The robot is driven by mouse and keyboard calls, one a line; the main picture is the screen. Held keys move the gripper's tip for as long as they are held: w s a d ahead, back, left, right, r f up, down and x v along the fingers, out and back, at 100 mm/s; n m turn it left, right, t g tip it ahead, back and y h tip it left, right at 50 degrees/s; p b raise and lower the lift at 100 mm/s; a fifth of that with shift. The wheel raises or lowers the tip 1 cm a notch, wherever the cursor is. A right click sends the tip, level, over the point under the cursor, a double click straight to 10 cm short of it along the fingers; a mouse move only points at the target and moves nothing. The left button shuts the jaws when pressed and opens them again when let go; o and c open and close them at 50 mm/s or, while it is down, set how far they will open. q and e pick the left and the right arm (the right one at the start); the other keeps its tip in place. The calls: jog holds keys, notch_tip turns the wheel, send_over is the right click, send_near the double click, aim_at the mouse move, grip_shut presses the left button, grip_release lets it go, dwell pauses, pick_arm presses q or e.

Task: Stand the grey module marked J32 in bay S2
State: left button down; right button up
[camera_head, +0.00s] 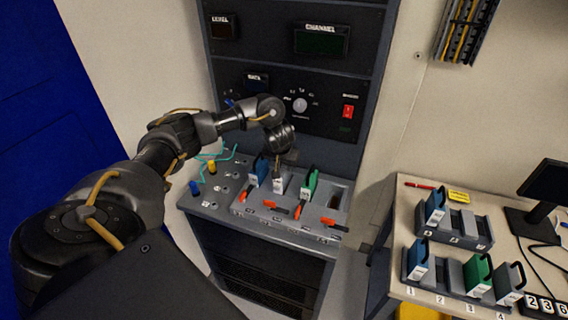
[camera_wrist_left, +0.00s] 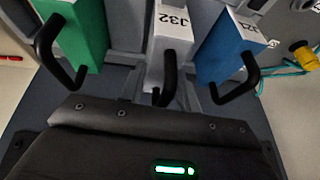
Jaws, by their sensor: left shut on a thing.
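The grey module marked J32 (camera_wrist_left: 170,40) stands upright between a green module (camera_wrist_left: 78,35) and a blue module (camera_wrist_left: 228,50) in the wrist view. In the head view the grey module (camera_head: 278,184) is in the second slot from the left of the rack (camera_head: 262,220). I cannot tell whether it is fully seated. My left gripper (camera_head: 279,158) is above it, shut on its black handle (camera_wrist_left: 168,82); the fingertips are mostly hidden. The rack's bay labels are too small to read. My right gripper is not in view.
The blue module (camera_head: 261,170) and green module (camera_head: 309,186) stand close on either side. The rack's rightmost slot (camera_head: 338,199) looks empty. Orange-red levers (camera_head: 274,208) line the rack front. A side table (camera_head: 405,215) at right holds racks with more modules.

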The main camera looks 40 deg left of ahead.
pick_arm(q)
jog(key=shift+s+a+f, duration=0.1)
jog(key=shift+a+f, duration=0.05)
jog(key=shift+f, duration=0.25)
jog(key=shift+s+a+f, duration=0.1)
jog(key=shift+f, duration=0.3)
dwell(0.9)
jog(key=c, duration=1)
grip_release()
jog(key=shift+a, duration=0.1)
jog(key=shift+o, duration=0.4)
jog(key=shift+d, duration=0.2)
jog(key=shift+d+r, duration=0.2)
jog(key=shift+r, duration=0.25)
jog(key=p+v, duration=0.4)
jog(key=v, duration=0.5)
jog(key=shift+s+r+p, duration=0.2)
jog(key=shift+r+p, duration=0.2)
jog(key=shift+a, duration=0.1)
